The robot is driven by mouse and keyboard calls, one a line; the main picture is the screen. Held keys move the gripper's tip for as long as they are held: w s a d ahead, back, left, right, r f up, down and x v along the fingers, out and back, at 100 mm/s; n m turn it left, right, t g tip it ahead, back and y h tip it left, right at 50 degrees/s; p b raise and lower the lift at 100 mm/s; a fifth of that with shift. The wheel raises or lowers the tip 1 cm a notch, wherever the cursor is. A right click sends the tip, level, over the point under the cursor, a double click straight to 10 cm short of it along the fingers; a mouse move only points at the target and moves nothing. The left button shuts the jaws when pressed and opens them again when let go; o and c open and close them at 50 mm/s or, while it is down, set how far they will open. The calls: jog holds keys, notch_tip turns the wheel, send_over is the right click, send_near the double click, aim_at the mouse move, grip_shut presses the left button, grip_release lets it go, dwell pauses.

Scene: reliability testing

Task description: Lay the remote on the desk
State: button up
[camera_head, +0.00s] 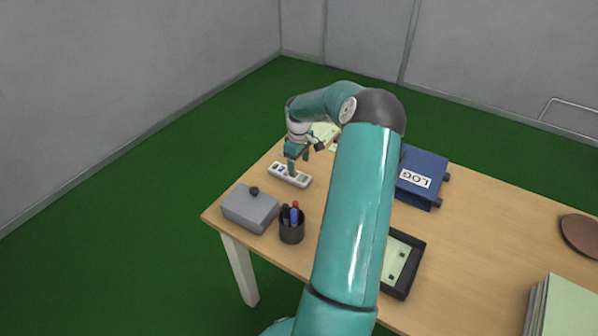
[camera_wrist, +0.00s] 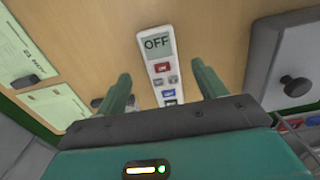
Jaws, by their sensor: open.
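The white remote (camera_head: 290,174) lies on the wooden desk (camera_head: 482,215), near its far left edge. In the wrist view the remote (camera_wrist: 162,62) shows a grey screen reading OFF and several coloured buttons. My gripper (camera_head: 292,168) is just above the remote in the head view. In the wrist view its two green fingers (camera_wrist: 160,88) are apart, one on each side of the remote, with nothing held. I cannot tell whether the fingers touch the desk. The lower end of the remote is hidden behind the gripper body in the wrist view.
A grey box with a black knob (camera_head: 250,207) and a black pen cup (camera_head: 291,227) stand in front of the remote. A blue LOG binder (camera_head: 421,174), a black tray (camera_head: 410,266) and a brown round item (camera_head: 580,234) are to the right. Papers (camera_wrist: 55,106) lie close by.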

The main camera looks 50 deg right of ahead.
notch_tip(320, 180, up, 7)
jog(key=shift+f, duration=0.2)
jog(key=w+a+r+h, duration=0.1)
jog(key=w+a+r, duration=0.1)
jog(key=a+r, duration=0.85)
jog(key=w+a+r+h, duration=0.15)
jog(key=a+r, duration=0.35)
jog(key=a, duration=1)
jog(key=s+a+r+t+y, duration=0.1)
jog(key=s+a+r+t, duration=0.1)
jog(key=s+a, duration=0.6)
jog(key=s+a+r+m+t+y, duration=0.1)
jog(key=s+a+r+t, duration=0.1)
jog(key=s+a, duration=0.7)
jog(key=a+t, duration=0.1)
jog(key=a, duration=0.5)
jog(key=shift+s+a+r+t, duration=0.15)
jog(key=shift+s+r+t, duration=0.1)
jog(key=shift+t, duration=0.05)
jog(key=shift+y, duration=0.25)
